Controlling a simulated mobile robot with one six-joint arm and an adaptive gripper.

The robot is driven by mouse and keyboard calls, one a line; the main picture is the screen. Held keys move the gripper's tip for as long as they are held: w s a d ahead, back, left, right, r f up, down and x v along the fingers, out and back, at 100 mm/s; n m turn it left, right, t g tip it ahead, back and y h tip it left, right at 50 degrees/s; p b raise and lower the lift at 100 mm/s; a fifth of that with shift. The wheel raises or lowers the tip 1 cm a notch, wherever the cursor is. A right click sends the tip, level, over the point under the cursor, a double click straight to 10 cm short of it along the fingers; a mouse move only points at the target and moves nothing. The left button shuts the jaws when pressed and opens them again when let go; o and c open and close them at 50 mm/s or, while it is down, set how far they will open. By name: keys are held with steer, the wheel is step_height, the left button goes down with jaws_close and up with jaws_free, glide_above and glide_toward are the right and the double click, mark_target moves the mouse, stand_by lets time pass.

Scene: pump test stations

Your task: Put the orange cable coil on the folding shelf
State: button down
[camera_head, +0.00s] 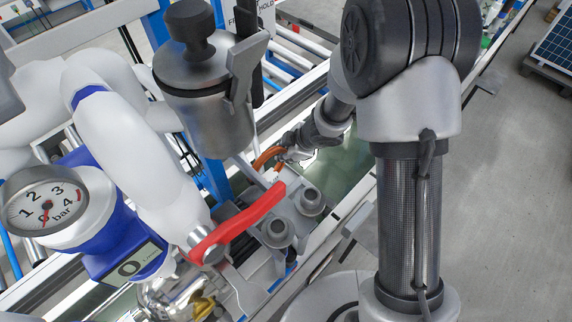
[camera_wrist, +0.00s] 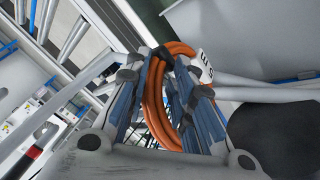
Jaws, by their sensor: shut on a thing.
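The orange cable coil (camera_wrist: 157,105) is in the wrist view, between the two fingers of my gripper (camera_wrist: 161,58). The fingers are shut on its ring, and a white label with dark letters hangs at its right. In the head view, part of the coil (camera_head: 268,156) shows as an orange arc at my gripper (camera_head: 286,154), behind the metal canister. The rest of the coil is hidden there. I cannot tell from these frames which surface is the folding shelf.
A metal canister (camera_head: 205,110) with a black knob stands close left of my gripper. A red lever handle (camera_head: 238,225), a pressure gauge (camera_head: 46,202) and white pipework are in front and left. A greenish conveyor surface (camera_head: 343,165) lies below. Grey floor (camera_head: 510,190) is open at right.

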step_height(320, 180, down, 4)
steer(key=b, duration=0.3)
steer(key=shift+f, duration=0.2)
steer(key=c, duration=1.3)
jaws_free()
steer(key=p+v, duration=0.6)
steer(key=v, duration=0.6)
steer(key=shift+r+p, duration=0.1)
steer(key=shift+p, duration=0.25)
